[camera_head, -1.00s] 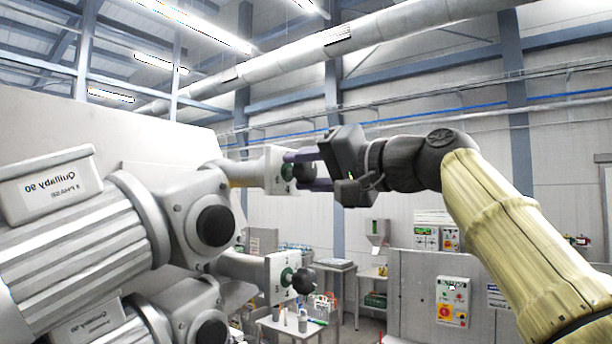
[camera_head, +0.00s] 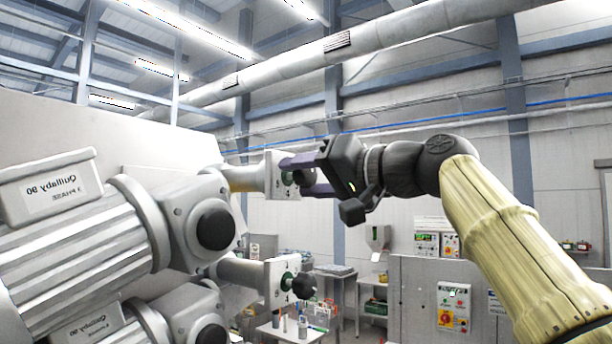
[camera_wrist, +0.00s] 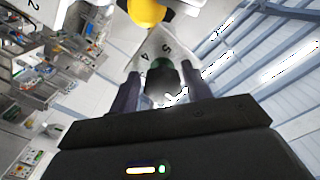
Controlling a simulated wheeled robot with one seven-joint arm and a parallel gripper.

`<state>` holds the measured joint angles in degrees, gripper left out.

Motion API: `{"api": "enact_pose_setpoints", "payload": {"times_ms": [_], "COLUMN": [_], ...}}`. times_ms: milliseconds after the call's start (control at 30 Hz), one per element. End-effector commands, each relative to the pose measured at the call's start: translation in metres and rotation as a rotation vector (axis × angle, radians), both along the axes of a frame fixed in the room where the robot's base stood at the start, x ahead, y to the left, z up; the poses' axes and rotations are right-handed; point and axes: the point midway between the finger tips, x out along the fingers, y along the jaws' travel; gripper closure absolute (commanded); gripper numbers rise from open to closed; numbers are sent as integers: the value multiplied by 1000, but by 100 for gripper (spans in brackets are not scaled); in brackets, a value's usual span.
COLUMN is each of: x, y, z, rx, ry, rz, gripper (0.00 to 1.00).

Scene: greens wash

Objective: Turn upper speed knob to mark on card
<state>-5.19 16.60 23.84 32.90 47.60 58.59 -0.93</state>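The upper speed knob (camera_wrist: 161,84) is a dark round knob on a green base, in front of a white card (camera_wrist: 155,48) marked with numbers such as 4 and 5. In the head view the upper card (camera_head: 272,172) stands edge-on at the end of the upper drive, and the fingers partly hide the knob. My gripper (camera_head: 300,175) reaches it from the right with one purple finger on each side. In the wrist view the fingers (camera_wrist: 162,82) straddle the knob, with a narrow gap visible beside it. The pointer's exact reading is not legible.
A matching lower black knob (camera_head: 304,285) with its own card (camera_head: 278,284) sits below. Grey motors (camera_head: 85,235) fill the left. A control panel (camera_head: 453,306) with a red button is at lower right. The space around my wrist is clear.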

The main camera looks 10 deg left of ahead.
Motion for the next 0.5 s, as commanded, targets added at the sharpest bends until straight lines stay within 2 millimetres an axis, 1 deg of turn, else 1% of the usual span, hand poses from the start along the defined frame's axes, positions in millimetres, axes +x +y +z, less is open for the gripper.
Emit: {"api": "enact_pose_setpoints", "payload": {"times_ms": [333, 500], "x": [-1, -4], "y": [-1, -11], "z": [2, 1], "rx": [5, 6], "ry": [-2, -4], "rz": [-1, -4], "gripper": [42, 42]}}
